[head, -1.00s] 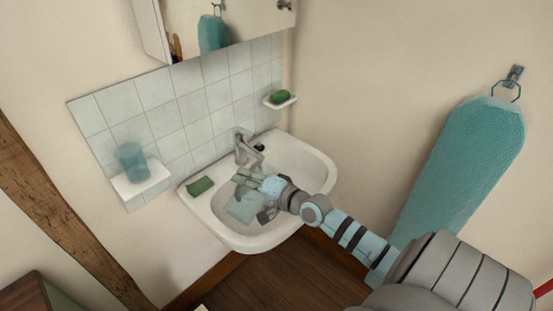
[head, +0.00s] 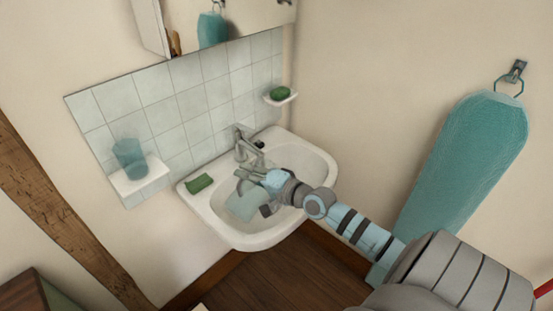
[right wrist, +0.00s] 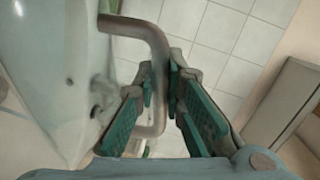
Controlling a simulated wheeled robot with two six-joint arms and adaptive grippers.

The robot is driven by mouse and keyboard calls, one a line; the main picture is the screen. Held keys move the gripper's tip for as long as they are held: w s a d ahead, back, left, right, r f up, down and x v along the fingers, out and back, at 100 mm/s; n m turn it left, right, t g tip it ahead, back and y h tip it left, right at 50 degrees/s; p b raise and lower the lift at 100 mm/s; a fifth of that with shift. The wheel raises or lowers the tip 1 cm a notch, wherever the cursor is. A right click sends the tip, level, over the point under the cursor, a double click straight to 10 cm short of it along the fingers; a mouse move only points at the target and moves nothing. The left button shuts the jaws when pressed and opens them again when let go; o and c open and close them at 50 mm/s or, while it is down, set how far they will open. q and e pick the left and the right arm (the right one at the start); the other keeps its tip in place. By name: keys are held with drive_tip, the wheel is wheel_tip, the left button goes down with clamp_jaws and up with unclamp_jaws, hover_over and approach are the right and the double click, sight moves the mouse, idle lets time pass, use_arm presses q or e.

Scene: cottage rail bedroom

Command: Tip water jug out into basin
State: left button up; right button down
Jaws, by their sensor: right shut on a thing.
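The water jug (head: 243,204) is a pale blue, see-through vessel with a grey handle. In the head view it is over the white basin (head: 232,237), tilted, left of my right gripper (head: 262,181). My right gripper is shut on the jug's handle. In the right wrist view the bent grey handle (right wrist: 158,50) runs between the green-padded fingers (right wrist: 160,98). The jug's pale body (right wrist: 75,50) fills the left of that view. I cannot make out any water in it or leaving it. My left gripper is not in view.
The tap (head: 244,145) stands at the basin's back, close to my gripper. A green block (head: 199,184) lies on the left rim. A shelf (head: 143,181) with a blue cup (head: 129,158) and a soap dish with green soap (head: 280,93) are on the wall.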

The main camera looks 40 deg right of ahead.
drive_tip(key=shift+w+d+f+m+b, duration=0.2)
drive_tip(key=shift+d+b, duration=0.2)
drive_tip(key=shift+b, duration=0.15)
drive_tip(key=shift+w+d+f+m+b, duration=0.1)
drive_tip(key=shift+d+m+b, duration=0.1)
drive_tip(key=shift+d+b, duration=0.3)
